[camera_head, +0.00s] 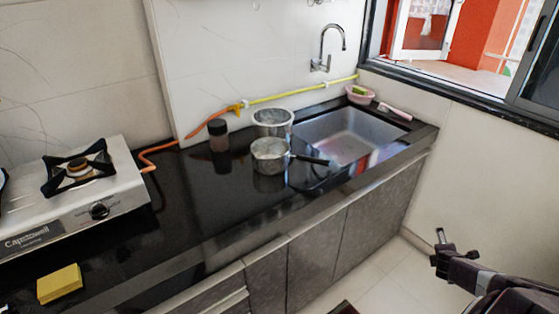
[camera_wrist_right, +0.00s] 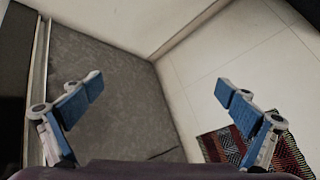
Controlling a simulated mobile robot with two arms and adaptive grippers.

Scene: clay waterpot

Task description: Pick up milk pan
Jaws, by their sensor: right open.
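The milk pan (camera_head: 269,156) is a small metal pan with a dark handle pointing right toward the sink. It stands upright on the black counter, in front of a larger metal pot (camera_head: 273,122). My right gripper (camera_head: 441,246) is at the lower right of the head view, over the floor, well apart from the pan and to the right of the counter. In the right wrist view my right gripper (camera_wrist_right: 160,92) has its two fingers wide apart with nothing between them. The pan does not show in that view. My left gripper is not in view.
A steel sink (camera_head: 345,136) lies right of the pan, with a tap (camera_head: 325,50) on the wall. A dark-lidded jar (camera_head: 218,135) stands left of the pots. A gas stove (camera_head: 75,195) and a yellow sponge (camera_head: 60,283) are farther left. Cabinets front the counter.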

